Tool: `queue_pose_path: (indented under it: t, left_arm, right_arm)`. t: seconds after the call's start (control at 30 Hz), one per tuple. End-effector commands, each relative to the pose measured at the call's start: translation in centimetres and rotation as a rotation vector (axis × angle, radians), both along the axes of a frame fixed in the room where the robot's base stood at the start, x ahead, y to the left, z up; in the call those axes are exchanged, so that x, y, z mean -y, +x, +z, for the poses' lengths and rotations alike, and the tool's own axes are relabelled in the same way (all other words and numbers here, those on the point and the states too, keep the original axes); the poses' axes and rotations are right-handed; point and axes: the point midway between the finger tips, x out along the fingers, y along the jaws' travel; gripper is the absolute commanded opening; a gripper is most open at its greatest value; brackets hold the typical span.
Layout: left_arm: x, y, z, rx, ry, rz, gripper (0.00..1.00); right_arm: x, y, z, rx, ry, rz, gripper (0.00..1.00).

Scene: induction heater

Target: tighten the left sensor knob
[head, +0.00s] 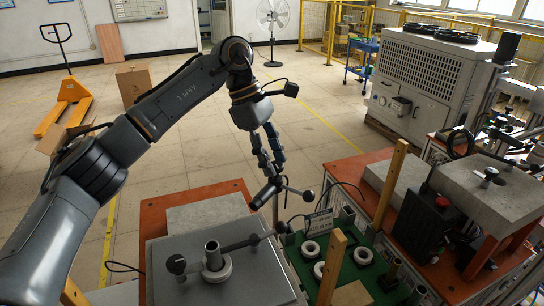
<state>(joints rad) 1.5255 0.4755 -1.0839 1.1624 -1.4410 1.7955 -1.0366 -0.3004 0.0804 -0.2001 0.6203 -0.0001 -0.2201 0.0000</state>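A thin upright post (275,212) stands at the edge of the near left machine. A small lever with a round dark knob (308,195) sticks out to the right near its top. A dark rod (245,243) runs from the post's lower part to the left, over a metal ring and tube on the machine. Another dark knob (176,264) sits at the left end of this fitting. I cannot tell which is the left sensor knob. My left gripper (275,180) points down at the post's top, its fingers close to the lever. Contact and finger gap are unclear. My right gripper is not in view.
The near left machine (180,290) has a grey metal top. A green board (290,262) with several white rings lies to its right, with wooden posts (331,265) rising beside it. A second machine (500,195) stands at right. Open floor lies behind.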

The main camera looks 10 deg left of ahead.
Motion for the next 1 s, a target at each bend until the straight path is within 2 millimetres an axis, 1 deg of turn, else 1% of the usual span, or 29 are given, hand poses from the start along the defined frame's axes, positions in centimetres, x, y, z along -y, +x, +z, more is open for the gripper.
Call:
queue_pose_path:
  t: [0.3, 0.43, 0.57, 0.8, 0.9, 1.0]
  left_arm:
    - [0.0, 0.0, 0.0, 0.000, 0.000, 0.001, 0.56]
    - [-0.2, 0.1, 0.7, 0.001, 0.000, 0.001, 0.56]
    - [-1.0, 0.3, 2.6, 0.002, -0.001, 0.002, 0.56]
    - [-2.9, 0.7, 7.4, 0.003, -0.001, 0.003, 0.56]
    - [-3.6, 0.8, 9.1, 0.001, -0.001, 0.004, 0.56]
    - [-4.0, 1.0, 10.2, 0.001, 0.000, 0.002, 0.56]
  right_arm:
    - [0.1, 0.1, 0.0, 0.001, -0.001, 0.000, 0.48]
    - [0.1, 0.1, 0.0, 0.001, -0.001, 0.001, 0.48]
    - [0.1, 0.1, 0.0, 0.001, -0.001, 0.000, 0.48]
    - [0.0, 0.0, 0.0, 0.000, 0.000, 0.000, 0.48]
    - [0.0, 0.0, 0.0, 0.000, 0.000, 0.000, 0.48]
    - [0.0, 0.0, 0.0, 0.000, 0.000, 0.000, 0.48]
